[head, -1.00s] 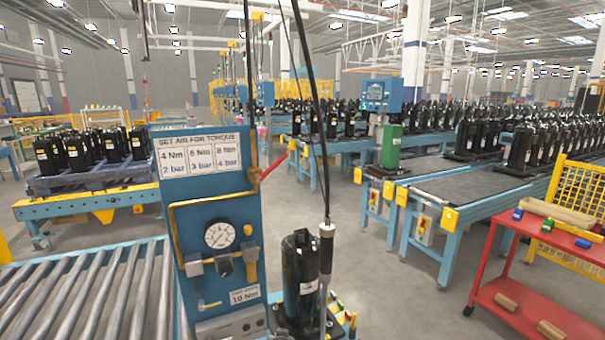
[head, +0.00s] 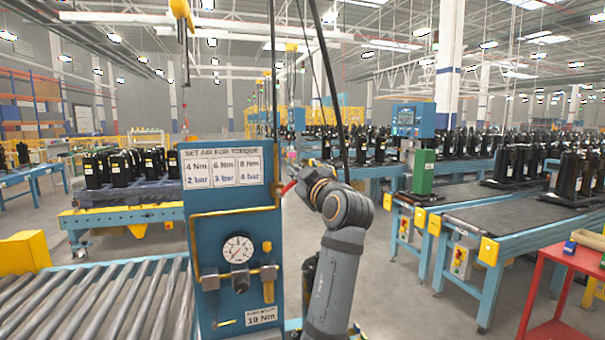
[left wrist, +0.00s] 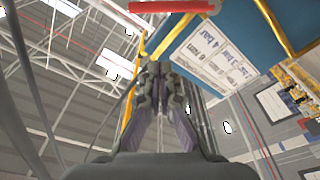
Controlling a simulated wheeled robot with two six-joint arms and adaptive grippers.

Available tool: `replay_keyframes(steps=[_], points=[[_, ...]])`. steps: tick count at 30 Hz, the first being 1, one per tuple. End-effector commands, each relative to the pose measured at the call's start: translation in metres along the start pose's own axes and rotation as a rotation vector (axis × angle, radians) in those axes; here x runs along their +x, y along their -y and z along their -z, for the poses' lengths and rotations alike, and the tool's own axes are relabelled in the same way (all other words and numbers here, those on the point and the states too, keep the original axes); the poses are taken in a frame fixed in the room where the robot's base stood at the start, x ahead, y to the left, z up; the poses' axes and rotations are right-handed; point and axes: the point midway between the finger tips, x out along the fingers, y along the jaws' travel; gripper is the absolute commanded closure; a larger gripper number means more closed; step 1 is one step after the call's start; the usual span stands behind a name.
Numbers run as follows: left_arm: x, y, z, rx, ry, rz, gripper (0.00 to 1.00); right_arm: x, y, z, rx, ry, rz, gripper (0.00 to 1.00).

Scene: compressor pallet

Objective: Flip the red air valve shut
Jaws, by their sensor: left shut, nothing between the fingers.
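The red air valve lever (head: 288,187) shows as a small red piece at the right edge of the blue air panel (head: 205,223); my left wrist hides much of it in the head view. In the left wrist view the red lever (left wrist: 172,7) crosses the top of the picture as a bar, beyond the fingertips and beside the blue panel. My left gripper (left wrist: 160,70) is shut and empty, its fingers together below the bar, with a visible gap to it. In the head view my left arm rises in front of the panel's right side. My right gripper is not in view.
The panel carries a pressure gauge (head: 238,249), yellow piping and a torque label (head: 224,170). A roller conveyor (head: 85,300) lies at its left. A black compressor behind my arm is mostly hidden. A red cart (head: 560,290) stands at the far right.

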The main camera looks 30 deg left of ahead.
Motion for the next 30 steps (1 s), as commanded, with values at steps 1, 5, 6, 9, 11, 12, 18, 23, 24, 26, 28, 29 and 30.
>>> replay_keyframes(steps=[1,5,6,9,11,12,18,23,24,26,28,29,30], points=[[0.012,-0.003,0.005,0.006,-0.004,0.002,1.0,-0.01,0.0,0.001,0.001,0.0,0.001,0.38],[0.041,-0.004,0.005,0.007,-0.004,0.001,1.0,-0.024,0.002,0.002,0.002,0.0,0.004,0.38],[0.05,-0.003,0.005,0.007,-0.003,0.001,1.0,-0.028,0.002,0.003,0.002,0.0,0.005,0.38],[0.071,-0.003,0.005,0.006,-0.001,0.001,1.0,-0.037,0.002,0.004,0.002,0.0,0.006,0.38],[0.08,-0.003,0.002,0.005,0.001,0.001,1.0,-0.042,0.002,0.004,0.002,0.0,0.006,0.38],[0.074,-0.003,-0.01,0.005,0.007,0.0,1.0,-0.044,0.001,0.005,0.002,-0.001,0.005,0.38],[0.065,-0.002,-0.033,0.003,0.003,0.0,1.0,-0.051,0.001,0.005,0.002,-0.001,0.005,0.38],[0.063,-0.001,-0.039,0.003,0.002,-0.002,1.0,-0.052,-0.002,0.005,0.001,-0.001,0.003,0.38],[0.063,0.0,-0.039,0.003,0.002,-0.002,1.0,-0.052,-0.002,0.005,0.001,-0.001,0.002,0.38],[0.063,0.0,-0.039,0.002,0.001,-0.002,1.0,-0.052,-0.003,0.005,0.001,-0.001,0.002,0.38],[0.063,0.0,-0.039,0.002,0.001,-0.002,1.0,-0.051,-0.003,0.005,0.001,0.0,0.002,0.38],[0.063,0.0,-0.039,0.002,0.001,-0.001,1.0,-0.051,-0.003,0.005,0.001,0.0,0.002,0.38],[0.063,0.0,-0.039,0.002,0.001,-0.001,1.0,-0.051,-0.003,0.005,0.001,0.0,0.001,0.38]])
